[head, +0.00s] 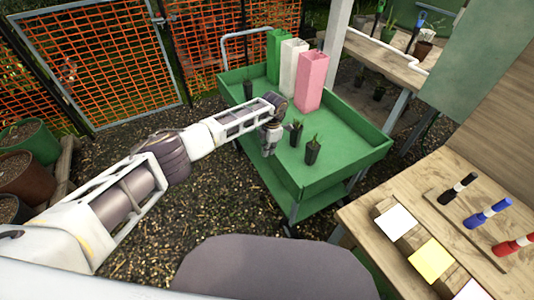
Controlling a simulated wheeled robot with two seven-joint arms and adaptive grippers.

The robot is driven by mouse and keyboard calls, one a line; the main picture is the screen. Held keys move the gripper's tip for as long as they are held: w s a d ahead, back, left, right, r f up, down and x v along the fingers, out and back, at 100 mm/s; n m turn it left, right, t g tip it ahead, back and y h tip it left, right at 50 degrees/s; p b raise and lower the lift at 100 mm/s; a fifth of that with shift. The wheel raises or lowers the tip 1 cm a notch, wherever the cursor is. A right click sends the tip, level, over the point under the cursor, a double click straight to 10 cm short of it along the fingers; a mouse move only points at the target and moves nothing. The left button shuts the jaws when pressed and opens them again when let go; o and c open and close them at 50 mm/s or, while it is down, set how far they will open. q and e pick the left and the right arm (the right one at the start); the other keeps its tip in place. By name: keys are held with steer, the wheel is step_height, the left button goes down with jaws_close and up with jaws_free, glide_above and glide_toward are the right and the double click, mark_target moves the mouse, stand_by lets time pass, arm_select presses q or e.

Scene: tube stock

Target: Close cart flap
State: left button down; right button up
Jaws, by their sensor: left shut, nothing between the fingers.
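The green cart (345,172) stands in the middle, with a shallow tray on top and a lower shelf. Its near end panel stands upright. The long left side is partly hidden by my left arm and gripper, so I cannot tell for sure which panel is the flap or how far it is tilted. My left gripper (268,151) points down at the cart's left edge, shut and empty. I cannot tell whether it touches the cart. My right gripper is out of view.
Small potted plants (313,150) and green, white and pink tall containers (312,80) stand in the tray. A wooden table (365,222) with cards and markers is at the right front. An orange mesh fence (100,65) is behind. Gravel left of the cart is clear.

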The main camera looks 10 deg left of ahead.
arm_select(q)
steer(key=shift+w+d+r, duration=0.15)
steer(key=shift+d, duration=0.05)
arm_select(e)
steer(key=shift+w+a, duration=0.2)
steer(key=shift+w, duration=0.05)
arm_select(q)
steer(key=shift+r, duration=0.1)
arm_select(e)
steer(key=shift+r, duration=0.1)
